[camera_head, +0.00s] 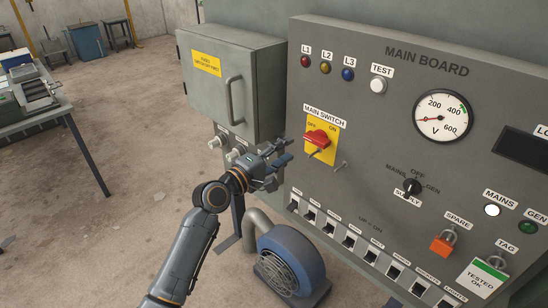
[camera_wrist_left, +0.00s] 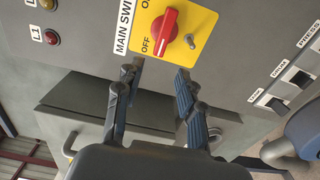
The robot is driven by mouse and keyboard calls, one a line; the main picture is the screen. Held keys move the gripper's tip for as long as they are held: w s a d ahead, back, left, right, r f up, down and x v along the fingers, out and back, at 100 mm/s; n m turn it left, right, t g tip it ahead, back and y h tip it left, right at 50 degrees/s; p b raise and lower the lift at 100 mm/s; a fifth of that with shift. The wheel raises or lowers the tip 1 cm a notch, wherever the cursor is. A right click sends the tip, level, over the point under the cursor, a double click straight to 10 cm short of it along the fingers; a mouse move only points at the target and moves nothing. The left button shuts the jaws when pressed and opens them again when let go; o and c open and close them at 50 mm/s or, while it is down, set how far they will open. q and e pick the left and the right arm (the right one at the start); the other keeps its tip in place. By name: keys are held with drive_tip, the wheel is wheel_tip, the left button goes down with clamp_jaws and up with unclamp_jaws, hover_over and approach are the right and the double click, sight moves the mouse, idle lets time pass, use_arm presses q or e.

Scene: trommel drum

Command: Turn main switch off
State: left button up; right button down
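The main switch (camera_head: 317,139) is a red knob on a yellow plate on the grey main board, with OFF marked at its left and ON at its right. In the left wrist view the red knob (camera_wrist_left: 166,33) lies just beyond my fingertips, and I cannot tell for certain which mark it points to. My left gripper (camera_head: 287,154) is open and empty, to the lower left of the switch in the head view. Its two fingers (camera_wrist_left: 160,72) are apart and do not reach around the knob. My right gripper is not in view.
A grey box with a handle (camera_head: 229,98) juts out left of the board. A row of small switches (camera_head: 350,240) runs below, above a blue blower (camera_head: 290,260). The selector knob (camera_head: 411,187) is farther right.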

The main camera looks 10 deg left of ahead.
use_arm(q)
drive_tip(key=v, duration=0.3)
drive_tip(key=shift+s+a, duration=0.15)
drive_tip(key=shift+s, duration=0.15)
drive_tip(key=s+a+f+m+g+y, duration=0.1)
drive_tip(key=s+a+f+g+y, duration=0.2)
drive_tip(key=f, duration=1.2)
drive_tip(key=s+a+f+m+g+y, duration=0.1)
drive_tip(key=s+a+f+m+y, duration=0.15)
drive_tip(key=s+f, duration=0.75)
drive_tip(key=a+f+m+g+y, duration=0.1)
drive_tip(key=a+f+g+y, duration=0.15)
drive_tip(key=f, duration=1.65)
drive_tip(key=s+a+f+m+g+y, duration=0.1)
drive_tip(key=s+a+f+m+g, duration=0.1)
drive_tip(key=s+f, duration=0.7)
drive_tip(key=s+a+f+m+g, duration=0.2)
drive_tip(key=s+f, duration=0.4)
drive_tip(key=s, duration=0.5)
drive_tip(key=s+a+f+m+g, duration=0.1)
drive_tip(key=s+f+m, duration=0.1)
drive_tip(key=s, duration=0.9)
drive_tip(key=s+a+f+m+g+y, duration=0.1)
drive_tip(key=s+f, duration=0.4)
drive_tip(key=s, duration=0.6)
drive_tip(key=shift+s+a+m+g+y+b, duration=0.2)
drive_tip(key=shift+s+m+g+y+b, duration=0.25)
drive_tip(key=shift+m, duration=0.6)
